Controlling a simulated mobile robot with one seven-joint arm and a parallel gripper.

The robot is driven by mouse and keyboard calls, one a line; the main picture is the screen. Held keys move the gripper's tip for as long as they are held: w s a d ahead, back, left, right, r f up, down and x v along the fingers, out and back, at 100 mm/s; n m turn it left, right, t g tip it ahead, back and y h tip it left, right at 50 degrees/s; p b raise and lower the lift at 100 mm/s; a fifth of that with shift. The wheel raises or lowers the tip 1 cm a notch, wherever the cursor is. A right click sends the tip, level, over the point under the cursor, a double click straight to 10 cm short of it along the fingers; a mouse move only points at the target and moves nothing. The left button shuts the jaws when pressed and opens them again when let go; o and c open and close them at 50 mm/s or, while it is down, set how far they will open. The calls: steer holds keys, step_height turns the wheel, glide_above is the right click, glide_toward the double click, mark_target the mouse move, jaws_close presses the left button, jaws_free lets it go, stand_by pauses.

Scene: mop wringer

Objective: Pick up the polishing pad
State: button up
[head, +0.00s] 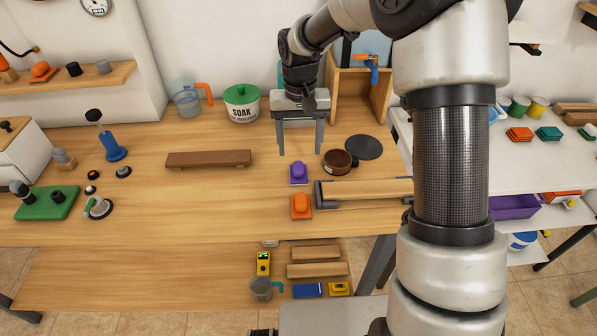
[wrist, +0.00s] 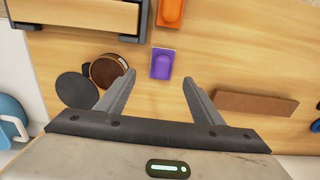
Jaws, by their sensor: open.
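A dark grey round flat pad (head: 364,147) lies on the wooden bench, right of a brown round bowl-like container (head: 338,162). A purple block with a rounded knob (head: 298,173) and a similar orange block (head: 301,207) lie left of them. No label shows which of these is the polishing pad. My gripper (head: 300,151) is open and empty, fingers pointing down above the bench. In the wrist view, the purple block (wrist: 161,64) shows between and just beyond the fingertips (wrist: 158,79). The round pad (wrist: 76,90) is left of the left finger.
A wooden piece in a grey holder (head: 365,191) lies to the right of the blocks. A brown bar (head: 208,159) lies to the left. A white SOAK bucket (head: 242,104) and a wooden cabinet (head: 345,100) stand behind. Bare bench lies around the brown bar.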

mark_target(298, 165)
step_height(298, 165, down, 8)
steer(key=shift+s+a+r, duration=0.1)
steer(key=shift+a, duration=0.05)
stand_by(0.3)
steer(key=c, duration=1.2)
steer(key=shift+o, duration=0.2)
step_height(298, 165, up, 10)
steer(key=shift+r, duration=0.1)
steer(key=o, duration=0.4)
steer(key=c, duration=0.5)
